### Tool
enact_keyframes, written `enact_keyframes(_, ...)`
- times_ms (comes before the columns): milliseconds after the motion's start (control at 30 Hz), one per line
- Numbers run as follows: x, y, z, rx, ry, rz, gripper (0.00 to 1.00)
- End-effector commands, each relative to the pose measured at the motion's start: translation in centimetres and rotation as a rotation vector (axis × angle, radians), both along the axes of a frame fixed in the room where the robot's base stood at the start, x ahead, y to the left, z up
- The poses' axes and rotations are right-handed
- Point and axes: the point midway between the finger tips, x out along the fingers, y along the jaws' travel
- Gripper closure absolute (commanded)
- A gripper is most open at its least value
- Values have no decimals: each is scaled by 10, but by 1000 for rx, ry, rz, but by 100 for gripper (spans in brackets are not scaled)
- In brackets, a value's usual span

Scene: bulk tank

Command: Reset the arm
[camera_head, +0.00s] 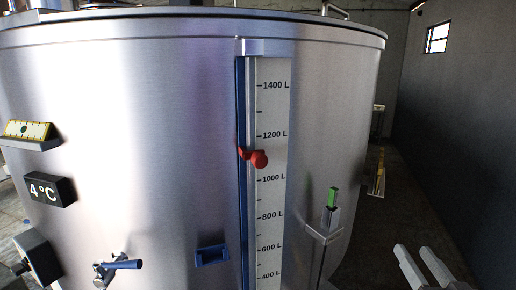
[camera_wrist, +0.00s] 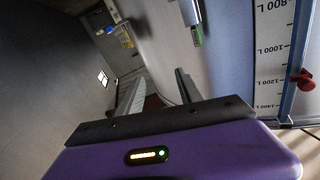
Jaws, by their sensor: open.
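My gripper (camera_head: 422,264) is at the lower right in the head view, to the right of the steel tank and apart from it. Its two pale fingers are spread with nothing between them. In the wrist view my gripper (camera_wrist: 160,92) also shows open and empty, with the floor and wall beyond it. The rest of my arm is mostly out of the head view.
The large steel tank (camera_head: 140,90) fills the left and middle. It carries a litre scale (camera_head: 275,150) with a red knob (camera_head: 259,159), a blue-handled valve (camera_head: 124,265), a 4°C display (camera_head: 50,190) and a green-topped stick (camera_head: 333,198) in a bracket. A dark wall (camera_head: 460,130) stands at right.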

Motion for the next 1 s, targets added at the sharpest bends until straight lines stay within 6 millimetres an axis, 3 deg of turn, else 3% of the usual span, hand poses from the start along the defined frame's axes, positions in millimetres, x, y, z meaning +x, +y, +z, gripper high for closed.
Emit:
enact_keyframes(100,-36,5,-30,7,-11,-62,57)
enact_keyframes(300,-100,19,-63,-13,-30,-123,57)
enact_keyframes(667,-222,60,-98,-90,8,-111,57)
enact_keyframes(1000,-329,97,-131,-158,204,-6,57)
